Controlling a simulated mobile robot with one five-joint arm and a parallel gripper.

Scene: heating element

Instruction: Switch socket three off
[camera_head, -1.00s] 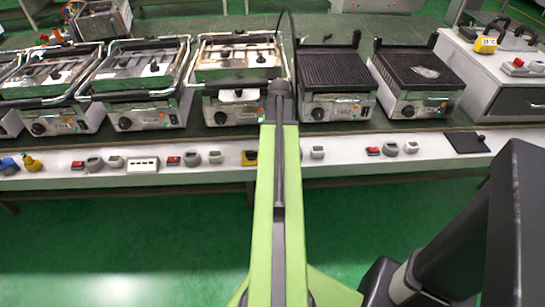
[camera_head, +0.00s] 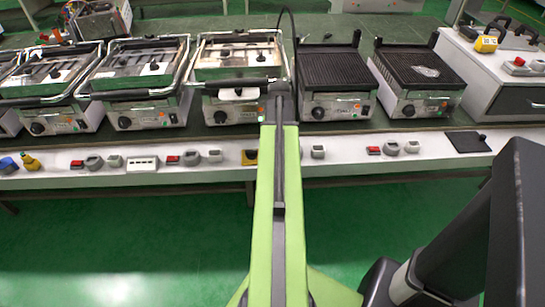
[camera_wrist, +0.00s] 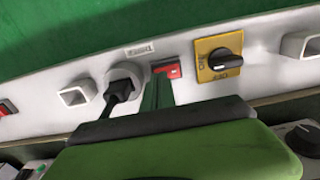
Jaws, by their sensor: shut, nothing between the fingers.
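In the wrist view, a red rocker switch (camera_wrist: 171,70) sits on the white socket panel (camera_wrist: 195,84). Left of it is a round grey socket (camera_wrist: 124,78) with a black plug in it, and a small printed label lies above, too small to read. My gripper (camera_wrist: 156,84) is shut and empty, its narrow fingertips at the lower left edge of the red switch, partly covering it. I cannot tell whether they touch it, or which way the rocker is pressed. In the head view my arm hides the gripper and this switch.
A yellow rotary switch (camera_wrist: 219,55) is just right of the red switch in the wrist view. White square sockets (camera_wrist: 76,94) lie further out. In the head view, several grills (camera_head: 142,85) stand on the bench behind the panel, with other red switches (camera_head: 374,150) along it.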

